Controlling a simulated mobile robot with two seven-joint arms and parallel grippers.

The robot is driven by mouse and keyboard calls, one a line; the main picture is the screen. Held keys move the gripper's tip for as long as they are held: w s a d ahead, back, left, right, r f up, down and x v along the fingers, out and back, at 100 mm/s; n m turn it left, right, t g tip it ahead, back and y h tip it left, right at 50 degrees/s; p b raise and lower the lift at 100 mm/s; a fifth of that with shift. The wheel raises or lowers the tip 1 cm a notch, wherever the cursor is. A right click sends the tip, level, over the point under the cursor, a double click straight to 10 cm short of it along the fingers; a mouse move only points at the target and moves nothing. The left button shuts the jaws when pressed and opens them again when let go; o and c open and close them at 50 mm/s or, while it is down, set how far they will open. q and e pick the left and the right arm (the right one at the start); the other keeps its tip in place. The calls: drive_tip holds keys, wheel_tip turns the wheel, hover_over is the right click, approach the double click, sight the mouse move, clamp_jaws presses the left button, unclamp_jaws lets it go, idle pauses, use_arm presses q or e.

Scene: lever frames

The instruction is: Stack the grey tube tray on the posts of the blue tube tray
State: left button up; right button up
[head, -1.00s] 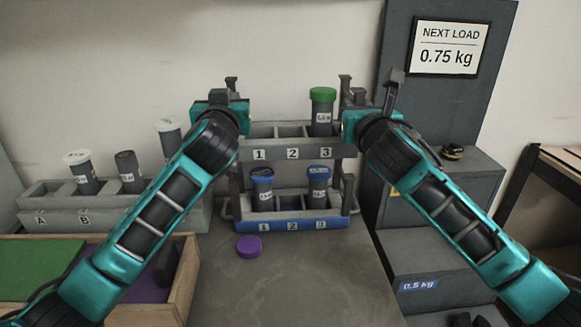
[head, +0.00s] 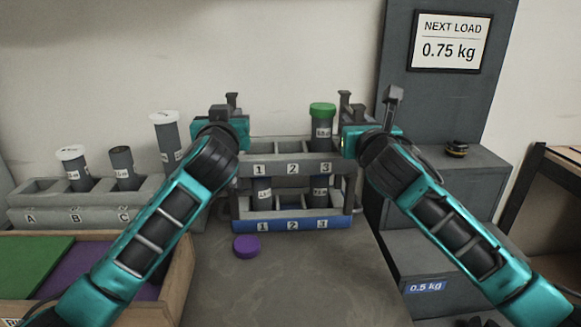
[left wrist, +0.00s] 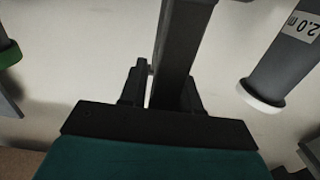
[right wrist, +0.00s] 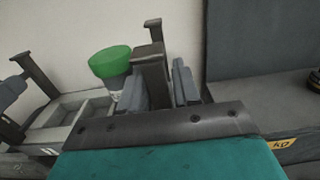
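The grey tube tray (head: 275,171), numbered 1, 2, 3, is level right above the blue tube tray (head: 275,226). A green-capped tube (head: 322,125) stands in its slot 3. The blue tray stands on the table with tubes in slots 1 (head: 262,190) and 3 (head: 320,190); their caps are hidden behind the grey tray. My left gripper (left wrist: 162,92) is shut on a dark end post of the grey tray. My right gripper (right wrist: 158,88) is shut on the post at the other end. Whether the grey tray rests on the blue tray's posts I cannot tell.
A lettered grey rack (head: 100,217) with several tubes stands at left, behind a wooden box (head: 182,265) with green and purple sections. A purple cap (head: 246,246) lies in front of the blue tray. A grey machine with a 0.75 kg sign (head: 450,42) stands at right.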

use_arm(q)
drive_tip(key=shift+o, duration=1.4)
use_arm(e)
drive_tip(key=shift+o, duration=1.4)
drive_tip(key=shift+r, duration=0.1)
drive_tip(key=shift+s, duration=0.1)
use_arm(q)
drive_tip(key=s+d, duration=0.1)
drive_tip(key=s, duration=1.1)
drive_tip(key=shift+d, duration=0.15)
use_arm(e)
drive_tip(key=s+d, duration=0.1)
drive_tip(key=s, duration=1.1)
drive_tip(key=shift+d, duration=0.1)
